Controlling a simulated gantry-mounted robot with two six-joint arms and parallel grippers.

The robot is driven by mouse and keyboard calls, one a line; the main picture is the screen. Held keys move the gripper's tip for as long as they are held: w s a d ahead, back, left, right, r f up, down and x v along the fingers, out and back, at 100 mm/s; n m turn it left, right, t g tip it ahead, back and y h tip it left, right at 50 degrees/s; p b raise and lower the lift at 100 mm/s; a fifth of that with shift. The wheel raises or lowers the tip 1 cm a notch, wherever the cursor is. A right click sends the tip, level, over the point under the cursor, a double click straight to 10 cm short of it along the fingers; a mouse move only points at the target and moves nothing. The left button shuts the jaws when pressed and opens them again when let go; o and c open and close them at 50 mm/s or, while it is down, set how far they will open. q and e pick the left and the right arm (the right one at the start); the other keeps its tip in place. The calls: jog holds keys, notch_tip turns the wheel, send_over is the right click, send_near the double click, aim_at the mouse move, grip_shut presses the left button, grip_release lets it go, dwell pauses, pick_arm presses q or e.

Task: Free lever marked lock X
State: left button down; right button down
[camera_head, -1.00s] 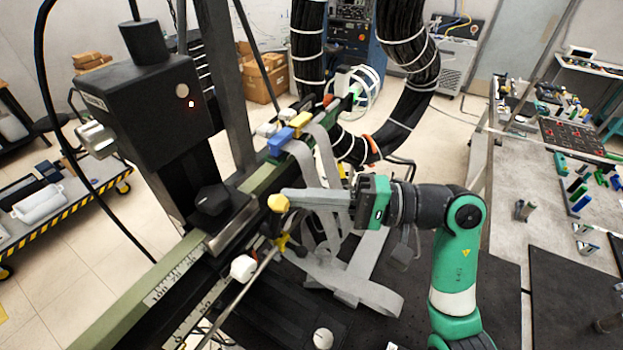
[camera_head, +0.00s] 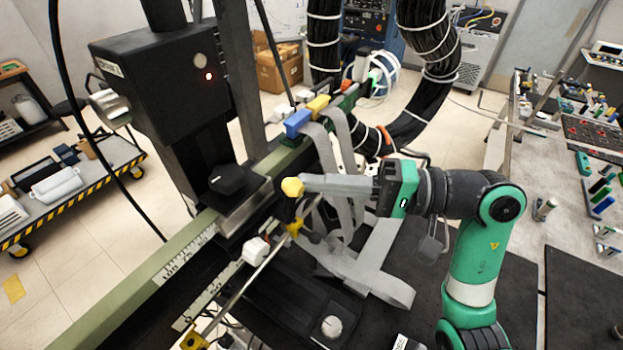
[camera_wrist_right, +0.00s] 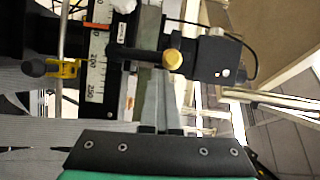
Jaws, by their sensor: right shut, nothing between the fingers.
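A dark lever with a faceted yellow knob (camera_head: 293,187) sits by the green rail (camera_head: 158,268); the knob also shows in the right wrist view (camera_wrist_right: 172,60). I cannot read any lock X marking. My right gripper (camera_head: 306,184) comes in from the right, shut and empty, its grey fingertips right at the yellow knob. I cannot tell whether they touch it. Another yellow part (camera_head: 294,228) and a white knob (camera_head: 257,250) sit lower down, by a metal rod. My left gripper is out of view.
A black box with a red light (camera_head: 155,80) stands on a post at the left. Grey straps (camera_head: 365,275) hang below my right gripper. Blue and yellow blocks (camera_head: 297,122) sit farther along the rail. A cluttered bench (camera_head: 525,200) stands at the right.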

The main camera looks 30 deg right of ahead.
jog(key=b+v, duration=0.2)
jog(key=v, duration=0.8)
jog(key=shift+s+d, duration=0.2)
jog(key=shift+d, duration=0.15)
